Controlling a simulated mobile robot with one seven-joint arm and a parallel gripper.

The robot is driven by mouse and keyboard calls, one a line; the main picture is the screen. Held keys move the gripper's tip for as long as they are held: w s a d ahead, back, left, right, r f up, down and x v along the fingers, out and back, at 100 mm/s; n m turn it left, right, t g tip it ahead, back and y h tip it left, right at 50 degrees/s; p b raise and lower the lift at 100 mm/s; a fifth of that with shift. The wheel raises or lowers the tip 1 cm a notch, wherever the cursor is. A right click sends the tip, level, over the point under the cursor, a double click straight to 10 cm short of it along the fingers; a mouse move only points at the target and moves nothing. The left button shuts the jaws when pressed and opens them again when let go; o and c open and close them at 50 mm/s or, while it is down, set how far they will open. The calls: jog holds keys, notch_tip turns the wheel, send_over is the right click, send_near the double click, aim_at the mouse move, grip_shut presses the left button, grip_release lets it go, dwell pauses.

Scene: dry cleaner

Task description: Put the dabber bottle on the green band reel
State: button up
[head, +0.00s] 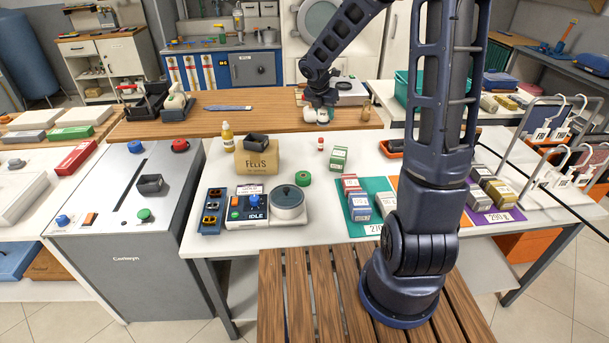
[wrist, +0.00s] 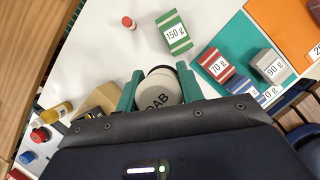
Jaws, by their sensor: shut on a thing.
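The dabber bottle (wrist: 160,88) is a pale, round-topped bottle with "DAB" lettering. It sits between the two green fingers of my gripper (wrist: 159,90) in the wrist view, and its lower part is hidden. In the head view my gripper (head: 321,110) is at the back, in front of the wooden shelf, with a white shape at its fingers. The green band reel (head: 303,178) lies on the white table, right of the felts box and nearer than my gripper. I cannot make out the reel in the wrist view.
A yellow bottle (head: 228,137) stands at the left. Red and grey boxes sit on the teal mat (head: 382,187) at right.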

send_over(304, 174)
jog(key=shift+n, duration=0.3)
notch_tip(304, 174, down, 19)
dwell(0.4)
jog(key=shift+f, duration=0.1)
jog(key=o, duration=1)
jog(key=shift+o, duration=0.2)
